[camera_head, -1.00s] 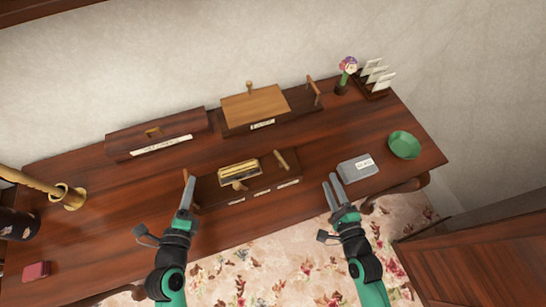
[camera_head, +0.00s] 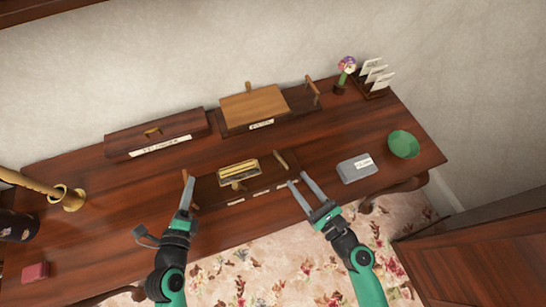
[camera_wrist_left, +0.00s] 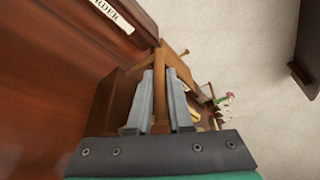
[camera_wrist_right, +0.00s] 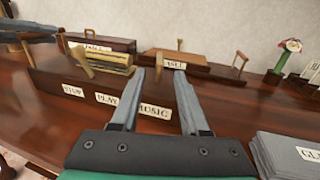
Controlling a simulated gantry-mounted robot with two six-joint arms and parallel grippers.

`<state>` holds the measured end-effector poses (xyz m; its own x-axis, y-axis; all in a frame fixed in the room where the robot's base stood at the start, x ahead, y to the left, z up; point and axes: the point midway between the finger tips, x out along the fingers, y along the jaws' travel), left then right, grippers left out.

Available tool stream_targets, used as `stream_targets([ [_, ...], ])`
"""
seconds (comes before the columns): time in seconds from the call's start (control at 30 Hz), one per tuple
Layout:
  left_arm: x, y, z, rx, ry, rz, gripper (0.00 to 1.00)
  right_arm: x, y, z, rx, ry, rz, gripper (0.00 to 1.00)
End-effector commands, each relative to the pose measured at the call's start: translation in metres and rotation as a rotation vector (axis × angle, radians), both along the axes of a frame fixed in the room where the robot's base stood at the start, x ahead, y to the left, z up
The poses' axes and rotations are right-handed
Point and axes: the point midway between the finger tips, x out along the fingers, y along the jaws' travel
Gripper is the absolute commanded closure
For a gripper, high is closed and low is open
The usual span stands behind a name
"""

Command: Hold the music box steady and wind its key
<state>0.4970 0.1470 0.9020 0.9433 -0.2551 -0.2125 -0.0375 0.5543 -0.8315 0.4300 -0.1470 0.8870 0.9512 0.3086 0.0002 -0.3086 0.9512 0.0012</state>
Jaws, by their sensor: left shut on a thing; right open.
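The music box (camera_head: 215,193) is a long dark wooden base with a brass cylinder (camera_head: 239,172) on top and labels on its front, STOP, PLAY and MUSIC in the right wrist view (camera_wrist_right: 50,86). A small wooden key-like peg (camera_head: 237,187) stands before the cylinder, and a wooden lever (camera_head: 280,160) stands to its right. My left gripper (camera_head: 189,194) is shut on an upright wooden handle at the box's left end; the handle shows between its fingers in the left wrist view (camera_wrist_left: 160,95). My right gripper (camera_head: 300,190) is open and empty by the box's front right corner.
A grey labelled box (camera_head: 356,173) and a green bowl (camera_head: 403,144) are at the right. Behind are a long dark box (camera_head: 160,135), a wooden-topped box (camera_head: 253,104) and a flower figure (camera_head: 345,72). A brass horn-like piece (camera_head: 68,197) and red block (camera_head: 36,271) are left.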

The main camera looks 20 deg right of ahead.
Motion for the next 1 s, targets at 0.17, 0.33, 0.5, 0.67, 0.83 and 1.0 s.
stream_targets([
  [0.17,0.000,0.000,0.000,0.000,0.001,-0.001,1.00,0.041,0.014,0.002,0.000,-0.003,0.003,0.55],
  [0.33,0.000,0.000,0.000,0.000,0.001,-0.001,1.00,0.073,0.024,0.001,0.001,-0.002,0.001,0.55],
  [0.5,0.000,0.000,0.000,0.000,0.000,0.000,1.00,0.089,0.029,0.001,0.000,0.000,0.000,0.55],
  [0.67,0.000,0.000,0.000,0.000,0.000,0.000,1.00,0.091,0.030,0.000,-0.002,0.000,-0.001,0.55],
  [0.83,0.000,0.000,0.000,0.000,0.000,0.000,1.00,0.091,0.030,0.000,-0.001,0.000,-0.001,0.64],
  [1.0,0.000,0.000,0.000,0.000,0.000,0.000,1.00,0.091,0.030,0.000,-0.001,0.000,-0.001,0.95],
])
